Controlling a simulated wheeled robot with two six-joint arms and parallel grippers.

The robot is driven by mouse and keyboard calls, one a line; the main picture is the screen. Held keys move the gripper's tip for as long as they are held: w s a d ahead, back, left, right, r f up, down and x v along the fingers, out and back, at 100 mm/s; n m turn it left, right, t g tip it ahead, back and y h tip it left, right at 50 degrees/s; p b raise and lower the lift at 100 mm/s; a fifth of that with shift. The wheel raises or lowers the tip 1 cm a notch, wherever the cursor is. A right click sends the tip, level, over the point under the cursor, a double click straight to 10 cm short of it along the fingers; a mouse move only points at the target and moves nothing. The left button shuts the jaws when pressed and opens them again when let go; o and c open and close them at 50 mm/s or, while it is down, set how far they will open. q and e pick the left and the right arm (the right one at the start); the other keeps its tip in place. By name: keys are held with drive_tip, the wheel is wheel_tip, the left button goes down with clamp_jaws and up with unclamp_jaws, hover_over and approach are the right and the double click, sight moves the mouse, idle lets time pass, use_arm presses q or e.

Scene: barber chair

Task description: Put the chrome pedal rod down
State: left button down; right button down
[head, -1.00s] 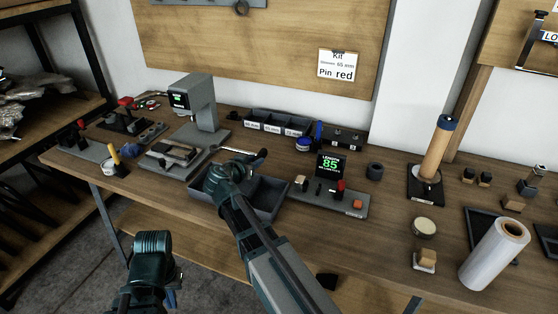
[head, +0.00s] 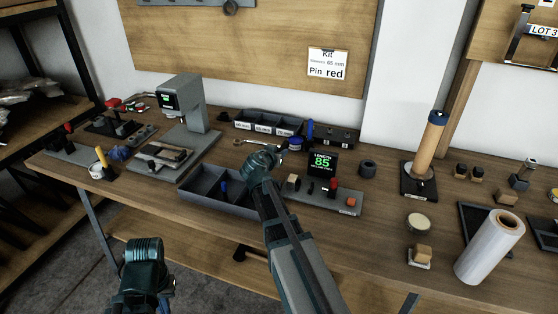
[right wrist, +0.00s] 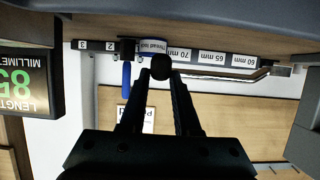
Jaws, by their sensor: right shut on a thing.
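My right gripper (head: 266,157) is above the bench, between the grey open tray and the length gauge. In the right wrist view its fingertips (right wrist: 160,72) are shut at a dark round knob. The chrome pedal rod (right wrist: 225,75) runs from there to the right of that view. In the head view the thin rod (head: 256,141) shows behind the gripper, level with the front of the labelled bins. Whether it touches the bench is unclear. My left gripper (head: 143,252) is low in front of the bench; its fingers are hidden.
The grey tray (head: 186,198) lies left of my right gripper, with a blue thing inside. The length gauge (head: 322,164) reads 85, close on the right. A press (head: 181,104) is left.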

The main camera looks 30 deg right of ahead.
sight(279, 170)
drive_tip(key=shift+f+b, duration=0.95)
drive_tip(key=shift+f, duration=0.45)
drive_tip(key=shift+f+b, duration=0.55)
drive_tip(key=shift+b, duration=0.1)
drive_tip(key=shift+s, duration=0.1)
drive_tip(key=c, duration=0.6)
unclamp_jaws()
drive_tip(key=shift+s+a, duration=0.1)
drive_tip(key=shift+r+p, duration=0.5)
drive_tip(key=shift+p, duration=0.15)
drive_tip(key=p+v, duration=0.4)
drive_tip(key=v, duration=0.7)
drive_tip(key=shift+s+a+r+p, duration=0.15)
drive_tip(key=shift+a+r+p, duration=0.1)
drive_tip(key=shift+r+p, duration=0.05)
